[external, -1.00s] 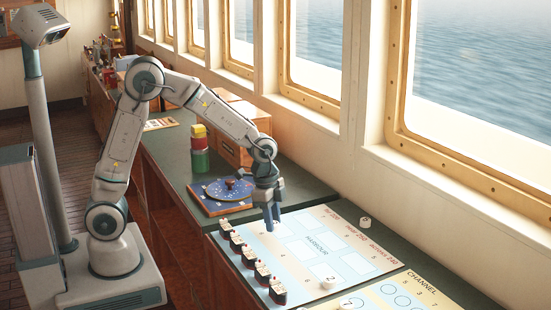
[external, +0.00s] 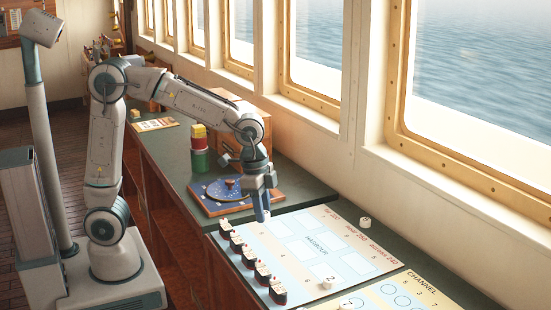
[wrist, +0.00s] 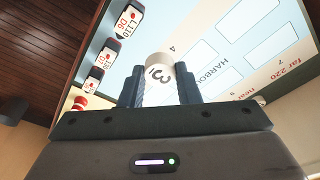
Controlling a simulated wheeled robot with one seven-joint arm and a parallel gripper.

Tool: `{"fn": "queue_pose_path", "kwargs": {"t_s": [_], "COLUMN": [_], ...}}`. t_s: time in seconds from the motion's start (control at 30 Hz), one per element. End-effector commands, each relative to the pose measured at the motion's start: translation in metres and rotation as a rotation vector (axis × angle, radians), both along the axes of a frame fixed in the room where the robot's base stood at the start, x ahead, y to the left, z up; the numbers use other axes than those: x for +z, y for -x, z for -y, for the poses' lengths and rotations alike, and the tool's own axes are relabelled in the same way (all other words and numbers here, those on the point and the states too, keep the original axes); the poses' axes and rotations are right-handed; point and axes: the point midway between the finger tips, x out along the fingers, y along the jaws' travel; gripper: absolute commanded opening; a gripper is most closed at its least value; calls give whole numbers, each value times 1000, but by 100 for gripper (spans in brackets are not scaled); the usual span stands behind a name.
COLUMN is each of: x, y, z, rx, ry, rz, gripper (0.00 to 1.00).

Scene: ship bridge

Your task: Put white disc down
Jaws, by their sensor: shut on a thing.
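My gripper (external: 262,214) points down over the back left corner of the HARBOUR board (external: 318,246). In the wrist view my gripper (wrist: 160,88) is shut on a white disc (wrist: 160,72) marked with a 3. The disc sits on edge between the two dark fingers, its numbered face toward the wrist camera. In the external view the fingers mostly hide it. I cannot tell exactly how far the disc is above the board.
Several black, white and red blocks (external: 248,257) line the board's left edge. A blue chart plate with a round dial (external: 224,190) lies behind my gripper. The board's pale rectangles are mostly clear.

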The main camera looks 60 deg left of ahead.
Motion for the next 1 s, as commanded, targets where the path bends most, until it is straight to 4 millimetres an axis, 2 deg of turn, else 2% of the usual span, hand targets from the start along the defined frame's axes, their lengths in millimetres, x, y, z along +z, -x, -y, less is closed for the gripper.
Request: {"fn": "queue_pose_path", "kwargs": {"t_s": [0.13, 0.27, 0.4, 0.5, 0.6, 0.73, 0.87, 1.0], "x": [6, 8, 7, 5, 1, -2, -5, -6], "y": [-50, -104, -153, -181, -201, -216, -224, -226], "z": [-31, -77, -136, -182, -224, -265, -288, -296], "rx": [252, 553, 878, 1098, 1288, 1470, 1573, 1609], "ry": [0, -1, -3, -2, -2, -1, 1, 1], "rz": [-1, 0, 0, 2, 2, 2, 1, 1], "gripper": [8, 8, 8, 8, 8, 8, 8, 8]}}
